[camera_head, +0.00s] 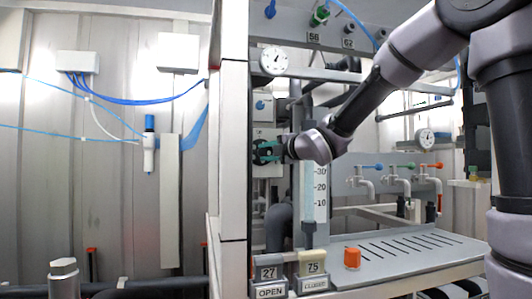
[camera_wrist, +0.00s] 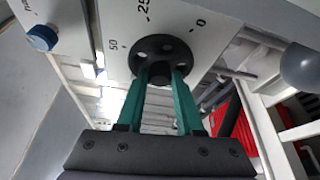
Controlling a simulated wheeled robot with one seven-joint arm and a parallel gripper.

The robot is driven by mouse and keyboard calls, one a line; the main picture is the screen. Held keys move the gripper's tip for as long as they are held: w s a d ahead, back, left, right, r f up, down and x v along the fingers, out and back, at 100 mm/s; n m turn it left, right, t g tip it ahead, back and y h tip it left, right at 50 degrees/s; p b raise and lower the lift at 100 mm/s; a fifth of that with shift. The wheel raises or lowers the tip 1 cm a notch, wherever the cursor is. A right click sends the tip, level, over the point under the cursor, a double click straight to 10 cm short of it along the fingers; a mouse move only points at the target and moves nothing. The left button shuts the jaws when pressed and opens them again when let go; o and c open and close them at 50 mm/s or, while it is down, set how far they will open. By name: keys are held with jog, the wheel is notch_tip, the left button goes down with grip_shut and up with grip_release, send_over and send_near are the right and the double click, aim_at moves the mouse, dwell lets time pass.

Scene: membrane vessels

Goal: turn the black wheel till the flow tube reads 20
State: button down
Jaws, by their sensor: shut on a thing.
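The black wheel (camera_wrist: 157,53) is round with holes in its face and sits on a white plate marked 50, 25 and 0. My gripper (camera_wrist: 160,73) has teal fingers, shut on the wheel's hub from both sides. In the head view my gripper (camera_head: 271,151) meets the wheel (camera_head: 257,152) on the panel, mostly hidden behind the fingers. The flow tube (camera_head: 314,190) stands upright just right of the panel, with marks 30, 20 and 10. I cannot make out its float level.
A round gauge (camera_head: 273,61) is above the panel. Signs 27 OPEN (camera_head: 269,275) and 75 CLOSED (camera_head: 313,270) stand below. An orange knob (camera_head: 352,257) is on the slotted tray (camera_head: 400,266). A blue knob (camera_wrist: 42,38) is beside the scale plate. Several taps (camera_head: 398,178) are at right.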

jog(key=m, duration=0.3)
jog(key=m+t, duration=0.1)
jog(key=shift+f+y, duration=0.25)
jog(key=shift+y, duration=0.15)
jog(key=m+t, duration=0.1)
jog(key=m, duration=0.1)
jog(key=m+t, duration=0.1)
jog(key=m, duration=0.2)
jog(key=shift+f, duration=0.2)
jog(key=m+t, duration=0.1)
jog(key=m, duration=0.2)
jog(key=m+t+h, duration=0.1)
jog(key=m, duration=0.2)
jog(key=shift+a+f, duration=0.1)
jog(key=shift+a, duration=0.1)
jog(key=shift+s+a+m+t+h, duration=0.1)
jog(key=shift+m+t+h, duration=0.65)
jog(key=shift+m, duration=1)
jog(key=shift+a+m+t+h, duration=0.1)
jog(key=shift+m+t+h, duration=0.35)
jog(key=shift+m+h, duration=0.9)
jog(key=shift+m+y, duration=0.3)
jog(key=shift+m, duration=0.3)
jog(key=c, duration=0.5)
grip_release()
jog(key=shift+c, duration=0.2)
